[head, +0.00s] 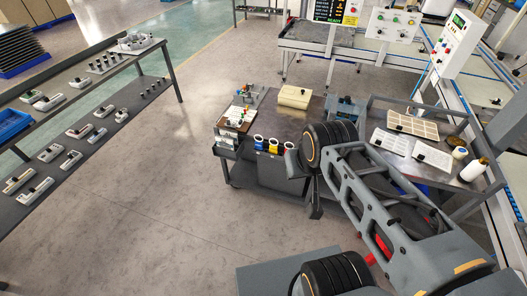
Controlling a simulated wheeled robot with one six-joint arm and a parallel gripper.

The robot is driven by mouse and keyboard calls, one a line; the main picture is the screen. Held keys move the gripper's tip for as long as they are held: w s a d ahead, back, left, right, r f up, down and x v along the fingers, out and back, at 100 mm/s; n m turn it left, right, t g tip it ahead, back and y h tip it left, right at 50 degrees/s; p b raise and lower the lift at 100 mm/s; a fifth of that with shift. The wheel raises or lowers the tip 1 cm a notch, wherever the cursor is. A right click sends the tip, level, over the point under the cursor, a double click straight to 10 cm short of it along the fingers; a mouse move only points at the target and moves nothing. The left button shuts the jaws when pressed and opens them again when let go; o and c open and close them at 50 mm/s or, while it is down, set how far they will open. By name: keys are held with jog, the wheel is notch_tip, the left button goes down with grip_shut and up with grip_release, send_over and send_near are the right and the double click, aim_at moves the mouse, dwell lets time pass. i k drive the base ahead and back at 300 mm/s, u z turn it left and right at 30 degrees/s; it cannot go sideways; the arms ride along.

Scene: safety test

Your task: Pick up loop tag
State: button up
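I cannot make out a loop tag for certain; the small items on the work table are too small to tell. The dark work table (290,110) stands in the middle of the head view. A board with a white sheet (236,117) lies at its left end, with small coloured items behind it. Several blue, white and yellow round items (272,146) stand along its front edge. My gripper (314,205) hangs at the end of my arm, in front of the table's front edge, apart from the items on the left. Its fingers are too small and dark to read.
A beige box (294,97) sits at the back of the table. My arm hides part of the table's right side. A grey side table (464,178) holds a sectioned tray (412,123), papers and bottles. A long rack (75,115) with parts stands left. The floor between is clear.

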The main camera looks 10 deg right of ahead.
aim_at(272, 150)
jog(key=u, duration=1.05)
jog(key=i, duration=2.4)
jog(key=z, duration=2.9)
